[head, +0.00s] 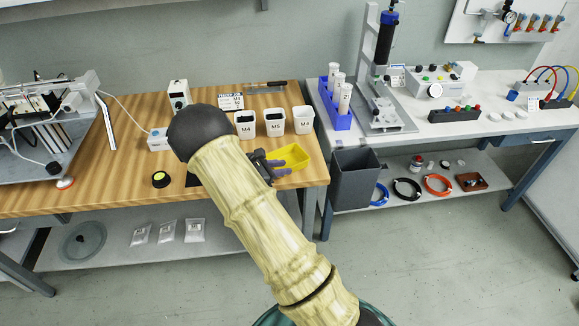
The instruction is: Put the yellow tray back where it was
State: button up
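The yellow tray (297,153) is on the right part of the wooden bench, near its front edge, in front of the white bins. It looks shallow and empty. My gripper (275,165) is dark grey and is at the tray's left side, with its fingers overlapping that edge. I cannot tell whether the fingers are closed on the tray's wall or only beside it. My arm hides part of the bench to the left of the gripper, and it cannot be told whether the tray rests on the bench or is just above it.
White bins marked M4 (245,130), M5 (274,127) and one more (303,124) stand just behind the tray. A dark waste bin (353,182) stands off the bench's right end. A black-and-yellow round object (160,179) lies on the wooden bench (110,193) to the left.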

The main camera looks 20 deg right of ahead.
jog(key=v, duration=0.7)
jog(key=shift+a, duration=0.3)
jog(key=shift+s+r, duration=0.1)
jog(key=shift+s, duration=0.05)
jog(key=s+a+r+m+y, duration=0.1)
jog(key=s+r+m+y, duration=0.2)
jog(key=s+m+y, duration=0.3)
jog(key=s+a+r+m+y, duration=0.2)
jog(key=s+r+m+y, duration=0.2)
jog(key=s+m+y, duration=0.3)
jog(key=s+m, duration=0.5)
jog(key=s, duration=0.3)
jog(key=shift+s+a+r+m+t, duration=0.2)
jog(key=shift+s+a+m+t, duration=0.1)
jog(key=shift+s+a+t, duration=0.1)
